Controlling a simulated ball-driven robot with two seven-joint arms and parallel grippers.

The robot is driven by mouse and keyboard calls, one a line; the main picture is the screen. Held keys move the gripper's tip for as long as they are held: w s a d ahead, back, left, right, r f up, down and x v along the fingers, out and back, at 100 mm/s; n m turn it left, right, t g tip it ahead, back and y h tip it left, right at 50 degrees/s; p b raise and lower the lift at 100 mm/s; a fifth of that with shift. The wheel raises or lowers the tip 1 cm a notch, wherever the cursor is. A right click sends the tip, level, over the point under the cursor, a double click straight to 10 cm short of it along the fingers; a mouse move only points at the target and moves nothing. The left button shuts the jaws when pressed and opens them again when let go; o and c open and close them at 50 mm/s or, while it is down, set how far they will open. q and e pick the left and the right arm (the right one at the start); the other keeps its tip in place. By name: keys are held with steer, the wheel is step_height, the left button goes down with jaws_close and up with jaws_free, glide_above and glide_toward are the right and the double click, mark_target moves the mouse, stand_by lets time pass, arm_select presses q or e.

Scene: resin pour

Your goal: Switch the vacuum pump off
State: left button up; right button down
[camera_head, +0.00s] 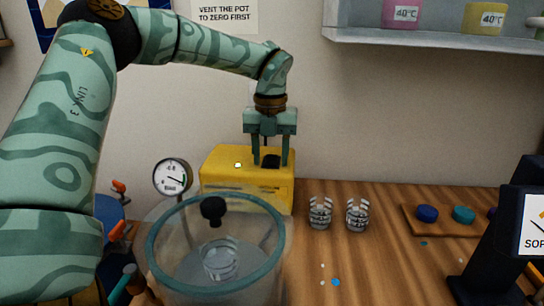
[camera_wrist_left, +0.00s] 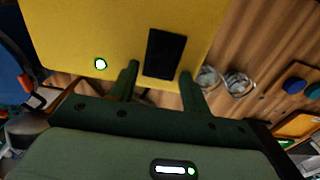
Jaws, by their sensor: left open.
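The yellow vacuum pump (camera_head: 225,175) stands against the back wall behind the glass pot. On its top are a lit green-white lamp (camera_head: 238,165) and a dark rocker switch (camera_head: 271,160). In the left wrist view the pump (camera_wrist_left: 75,25) fills the upper part, with the lamp (camera_wrist_left: 100,64) at left and the black switch (camera_wrist_left: 164,54) between the fingers. My left gripper (camera_head: 269,163) is open and points down at the switch, one finger to each side. Whether it touches the pump cannot be told. My right gripper is not in view.
A clear pot (camera_head: 215,288) with a teal rim and black-knobbed lid stands in front of the pump. A pressure gauge (camera_head: 172,177) is to its left. Two small ribbed cups (camera_head: 320,213) stand right of the pump. A wooden board (camera_head: 440,226) holds coloured discs. A shelf (camera_head: 430,40) hangs above.

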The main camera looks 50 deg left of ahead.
arm_select(q)
steer(key=c, duration=1)
steer(key=shift+w+a+g+h, duration=0.2)
steer(key=shift+g+h, duration=0.3)
steer(key=shift+g, duration=0.1)
steer(key=shift+r+g+h, duration=0.2)
steer(key=shift+g+h, duration=0.3)
steer(key=o, duration=1)
steer(key=shift+r, duration=0.1)
